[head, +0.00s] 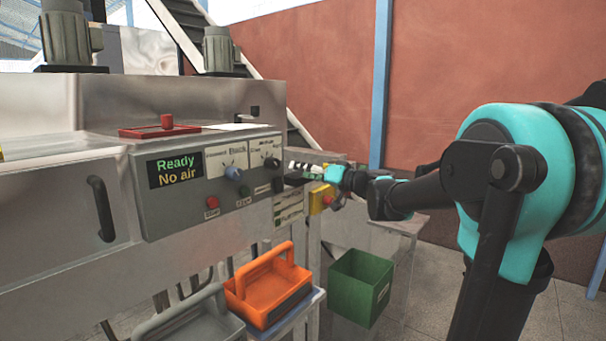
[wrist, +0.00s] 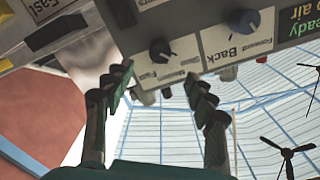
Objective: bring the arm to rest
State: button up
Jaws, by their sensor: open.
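My arm reaches in from the right of the head view, teal and black. My gripper (head: 300,174) is at the right end of the machine's grey control panel (head: 160,215). In the wrist view my gripper (wrist: 156,80) is open, its two dark fingers apart with nothing held between them. Beyond the fingers are the panel's black knob (wrist: 160,50) and blue knob (wrist: 243,20), which look apart from the fingers. Whether a fingertip touches the panel edge cannot be told. The panel display (head: 175,169) reads "Ready" and "No air".
A yellow box with a red button (head: 328,199) sits just below my gripper. An orange caddy (head: 268,290), a grey caddy (head: 190,322) and a green bin (head: 360,287) stand below the panel. A red tray (head: 158,130) lies on top. Open floor shows at lower right.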

jog(key=s+d+f+g+h, duration=0.25)
jog(key=s+f, duration=0.45)
jog(key=f, duration=0.4)
jog(key=s+d+f+g+h, duration=0.1)
jog(key=s+f+g+h, duration=0.15)
jog(key=s+f, duration=0.65)
jog(key=s+d+f+m+g+h, duration=0.1)
jog(key=s+d+f+m+h, duration=0.1)
jog(key=s+d+f+h, duration=0.2)
jog(key=s+d+f+m+h, duration=0.1)
jog(key=s+d+f+h, duration=0.4)
jog(key=s+d+f, duration=0.5)
notch_tip(320, 180, down, 5)
jog(key=shift+s+d+f+m+g, duration=0.1)
jog(key=shift+s+d+m+g, duration=0.25)
jog(key=shift+d, duration=0.55)
jog(key=shift+w, duration=0.15)
